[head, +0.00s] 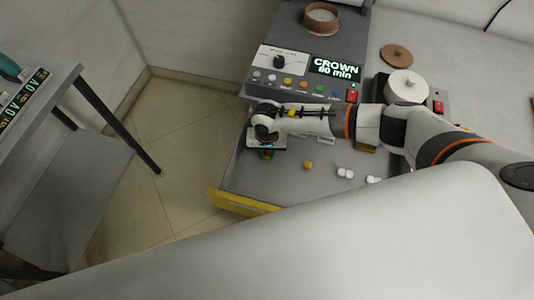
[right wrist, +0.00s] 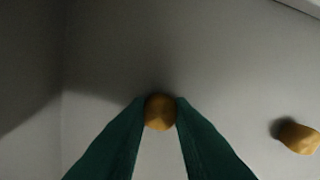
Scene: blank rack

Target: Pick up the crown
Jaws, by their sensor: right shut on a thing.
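The held crown is mostly hidden by the gripper in the head view. My left gripper is not in view.
White pieces (head: 345,173) lie right of the loose gold crown. Behind stands a control panel (head: 290,75) with a display reading "CROWN 80 min". A round white lidded pot (head: 408,86) is at right.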

